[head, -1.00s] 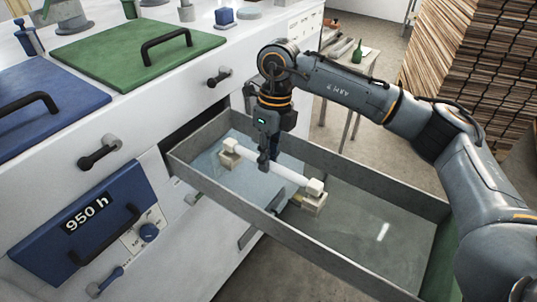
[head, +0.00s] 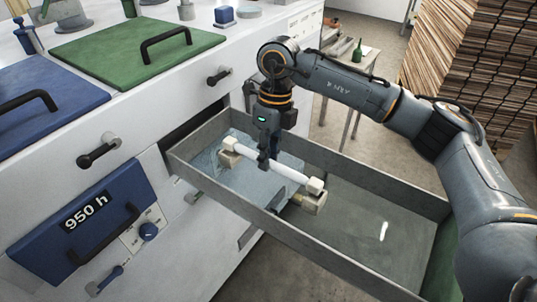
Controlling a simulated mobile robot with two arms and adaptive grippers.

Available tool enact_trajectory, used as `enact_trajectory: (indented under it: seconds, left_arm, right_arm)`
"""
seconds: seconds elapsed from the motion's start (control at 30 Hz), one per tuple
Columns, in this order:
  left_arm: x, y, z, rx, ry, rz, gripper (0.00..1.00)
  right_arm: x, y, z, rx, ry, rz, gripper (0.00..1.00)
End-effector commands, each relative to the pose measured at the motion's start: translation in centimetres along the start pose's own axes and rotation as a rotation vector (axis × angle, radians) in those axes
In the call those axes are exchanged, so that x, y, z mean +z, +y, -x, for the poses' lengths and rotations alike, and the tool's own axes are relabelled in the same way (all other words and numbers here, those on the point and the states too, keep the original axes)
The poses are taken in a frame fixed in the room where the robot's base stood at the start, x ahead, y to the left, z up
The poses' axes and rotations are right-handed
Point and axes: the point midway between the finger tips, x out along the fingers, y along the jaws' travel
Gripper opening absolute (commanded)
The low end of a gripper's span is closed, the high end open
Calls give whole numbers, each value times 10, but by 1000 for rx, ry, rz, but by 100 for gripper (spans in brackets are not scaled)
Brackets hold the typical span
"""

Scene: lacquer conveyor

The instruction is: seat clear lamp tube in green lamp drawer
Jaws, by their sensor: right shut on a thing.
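The lamp tube (head: 290,172) is a pale white rod with cream end caps. It spans the open drawer (head: 330,256), which has grey metal walls and a green front at the right. My right gripper (head: 264,164) comes down from above and is shut on the tube left of its middle. The caps are at or just above two cream holders, the left one (head: 227,158) and the right one (head: 314,204). I cannot tell whether the caps touch them. My left gripper is not in view.
The white cabinet has a green lid (head: 135,52) and a blue lid (head: 45,95) on top, each with a black handle. A blue "950 h" panel (head: 85,225) is on its front. Stacked boards (head: 475,70) stand behind.

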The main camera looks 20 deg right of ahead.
Motion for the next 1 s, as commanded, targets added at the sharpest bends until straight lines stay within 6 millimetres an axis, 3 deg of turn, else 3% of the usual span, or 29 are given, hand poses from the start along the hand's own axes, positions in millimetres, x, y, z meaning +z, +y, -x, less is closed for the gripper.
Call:
enact_trajectory:
  seconds: [1.0]
  left_arm:
    - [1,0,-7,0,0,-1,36]
  right_arm:
    - [0,0,-1,0,-1,0,0]
